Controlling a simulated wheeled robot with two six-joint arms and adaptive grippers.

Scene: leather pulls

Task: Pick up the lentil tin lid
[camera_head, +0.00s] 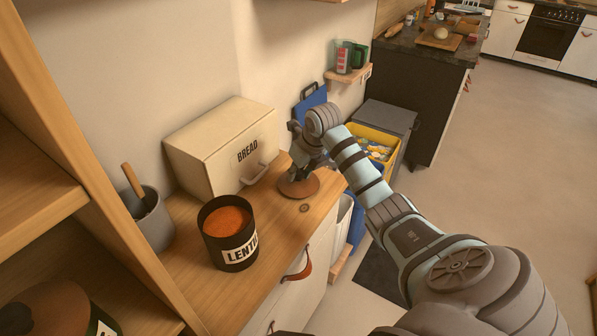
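The lentil tin (230,236) is a black tin with a white LENTIL label. It stands uncovered on the wooden counter, full of orange lentils. A round brown wooden lid (303,190) is at the counter's right end, beyond the tin and right of the bread box. My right gripper (298,176) points down right over the lid, its fingertips at the lid's middle. The fingers hide the middle of the lid, and I cannot tell whether they are closed on it or whether it touches the counter. My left gripper is not in view.
The cream bread box (215,150) stands against the wall. A grey pot (152,218) with a wooden handle is at the left. A wooden shelf unit (40,190) borders the left side. A yellow bin (372,143) is beyond the counter's end. Counter between tin and lid is clear.

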